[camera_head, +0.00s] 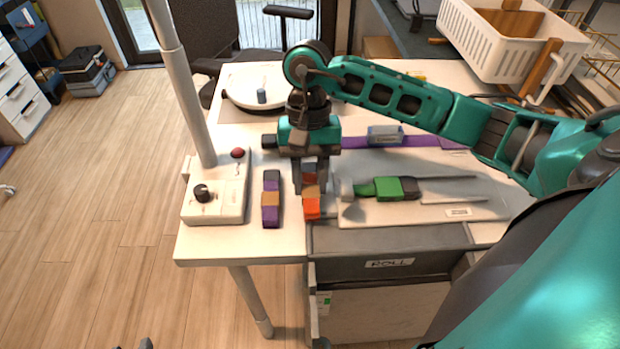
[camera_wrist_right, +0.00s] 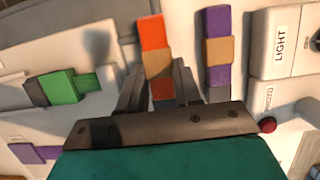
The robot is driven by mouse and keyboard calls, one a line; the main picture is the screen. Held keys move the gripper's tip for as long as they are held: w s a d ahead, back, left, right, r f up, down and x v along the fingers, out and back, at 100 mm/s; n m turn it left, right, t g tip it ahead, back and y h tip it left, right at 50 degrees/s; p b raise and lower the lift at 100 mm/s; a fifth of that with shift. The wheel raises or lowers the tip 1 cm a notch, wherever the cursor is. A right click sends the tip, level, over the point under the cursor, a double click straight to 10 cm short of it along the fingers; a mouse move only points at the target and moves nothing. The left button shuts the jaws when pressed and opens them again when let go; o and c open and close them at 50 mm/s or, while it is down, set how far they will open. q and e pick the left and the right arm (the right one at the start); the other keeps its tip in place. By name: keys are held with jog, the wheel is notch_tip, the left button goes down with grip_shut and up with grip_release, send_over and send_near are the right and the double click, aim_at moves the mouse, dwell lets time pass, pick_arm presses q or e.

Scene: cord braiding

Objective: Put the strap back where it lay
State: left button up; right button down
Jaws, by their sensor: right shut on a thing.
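An orange and dark red strap (camera_head: 312,208) with a tan block on it lies in line with my right gripper (camera_head: 310,186), near the front edge of the white table. The right gripper points down and is shut on this strap at its tan block. The right wrist view also shows the strap's orange end (camera_wrist_right: 154,34) sticking out past the fingers (camera_wrist_right: 157,75). I cannot tell whether the strap touches the table. A purple strap (camera_head: 271,197) with a similar tan block lies just left of it, apart from the gripper. My left gripper is not clearly in view.
A white control box (camera_head: 217,205) with a black knob and red button stands at the left, beside a pole. A long purple strip (camera_head: 410,141) lies behind. A drawer labelled ROLL (camera_head: 390,263) is below the front edge.

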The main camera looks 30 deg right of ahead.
aim_at(309, 169)
pick_arm(q)
jog(key=shift+w+r, duration=0.1)
jog(key=shift+r, duration=0.05)
pick_arm(e)
jog(key=shift+f, duration=0.2)
jog(key=shift+f+b, duration=0.45)
jog(key=shift+b, duration=0.1)
pick_arm(q)
jog(key=shift+w+d+f, duration=0.15)
jog(key=shift+d+f, duration=0.05)
jog(key=shift+d, duration=0.1)
pick_arm(e)
jog(key=c, duration=0.8)
grip_release()
jog(key=shift+r, duration=0.1)
pick_arm(q)
jog(key=shift+r, duration=0.15)
pick_arm(e)
jog(key=shift+r, duration=0.1)
jog(key=shift+r+p, duration=0.2)
jog(key=shift+p, duration=0.25)
pick_arm(q)
jog(key=shift+s+a+r+p, duration=0.1)
jog(key=shift+s+a+p, duration=0.25)
jog(key=shift+a+p, duration=0.2)
pick_arm(e)
jog(key=v, duration=1.2)
jog(key=shift+r, duration=0.1)
